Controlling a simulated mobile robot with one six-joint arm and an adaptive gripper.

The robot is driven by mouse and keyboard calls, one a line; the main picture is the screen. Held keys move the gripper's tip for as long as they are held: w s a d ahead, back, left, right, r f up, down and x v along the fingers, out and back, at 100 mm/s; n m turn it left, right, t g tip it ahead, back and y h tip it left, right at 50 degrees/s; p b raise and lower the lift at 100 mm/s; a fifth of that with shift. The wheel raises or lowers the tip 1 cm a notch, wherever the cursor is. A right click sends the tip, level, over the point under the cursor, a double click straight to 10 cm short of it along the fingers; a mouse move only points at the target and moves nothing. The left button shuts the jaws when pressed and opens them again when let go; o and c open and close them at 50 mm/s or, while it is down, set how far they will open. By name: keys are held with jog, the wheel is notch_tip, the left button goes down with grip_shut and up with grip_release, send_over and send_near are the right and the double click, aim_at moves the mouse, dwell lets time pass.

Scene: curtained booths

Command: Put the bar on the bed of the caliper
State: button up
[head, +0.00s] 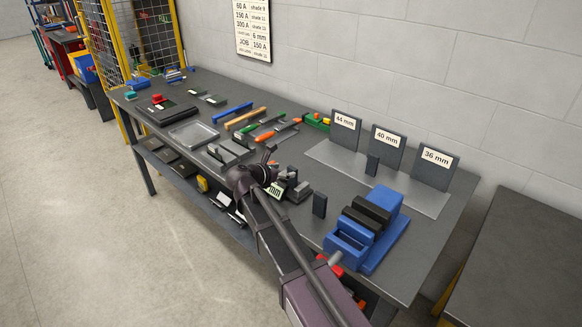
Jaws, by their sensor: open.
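My arm reaches from the bottom of the head view to the workbench. My gripper (267,158) is over the bench's middle, open, with its fingertips small and partly hidden by the wrist. The caliper (276,190), with a pale display ending in "mm", sits just right of my wrist, which hides part of it. A dark upright bar (320,204) stands right of the caliper, apart from it. Another dark upright bar (372,164) stands on the grey plate before the "40 mm" sign. I cannot tell whether anything lies on the caliper's bed.
A blue vise (372,232) stands at the bench's front right. Signs for 44 mm (345,128), 40 mm (386,146) and 36 mm (434,168) stand along the back. Files, a metal tray (193,134) and grey blocks crowd the left. A yellow-framed cage (140,40) stands beyond.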

jog(key=p+v, duration=0.2)
jog(key=v, duration=0.5)
jog(key=shift+s, duration=0.2)
jog(key=shift+a+r, duration=0.1)
